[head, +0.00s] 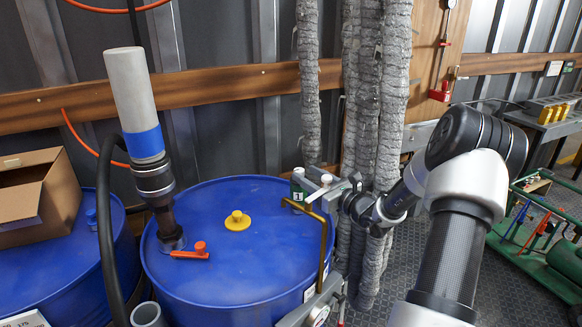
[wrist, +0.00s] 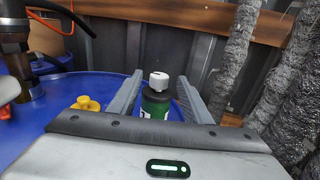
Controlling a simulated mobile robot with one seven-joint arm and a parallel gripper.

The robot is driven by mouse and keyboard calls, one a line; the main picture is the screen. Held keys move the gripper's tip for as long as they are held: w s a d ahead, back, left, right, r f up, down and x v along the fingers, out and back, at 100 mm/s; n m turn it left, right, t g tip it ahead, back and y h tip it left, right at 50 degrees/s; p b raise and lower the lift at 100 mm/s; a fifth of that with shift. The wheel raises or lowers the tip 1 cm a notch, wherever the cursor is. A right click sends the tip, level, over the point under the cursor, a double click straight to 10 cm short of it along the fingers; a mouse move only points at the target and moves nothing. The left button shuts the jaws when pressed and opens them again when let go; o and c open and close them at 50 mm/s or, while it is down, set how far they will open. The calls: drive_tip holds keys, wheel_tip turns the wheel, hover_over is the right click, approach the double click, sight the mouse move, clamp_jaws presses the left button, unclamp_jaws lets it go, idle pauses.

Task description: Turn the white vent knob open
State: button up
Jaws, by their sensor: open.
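The white knob (wrist: 159,80) tops a dark green and black cylinder (wrist: 156,103) with a white marking. In the wrist view it stands upright between the two grey fingers of my gripper (wrist: 159,92), with a visible gap on both sides. The fingers appear not to touch it. In the head view my gripper (head: 308,193) is at the right rim of the blue drum (head: 215,270), around the green cylinder marked "1" (head: 298,190). The knob's top shows there as a small pale cap (head: 298,171). The cylinder's lower part is hidden.
A yellow cap (head: 237,220) and an orange lever (head: 190,253) sit on the drum top. A pump tube with a blue band (head: 146,143) rises at the drum's left. Grey wrapped hoses (head: 366,110) hang close behind my gripper. A cardboard box (head: 38,196) stands far left.

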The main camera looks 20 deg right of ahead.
drive_tip(key=x, duration=0.8)
drive_tip(key=shift+w, duration=0.15)
drive_tip(key=shift+a, duration=0.1)
drive_tip(key=c, duration=1)
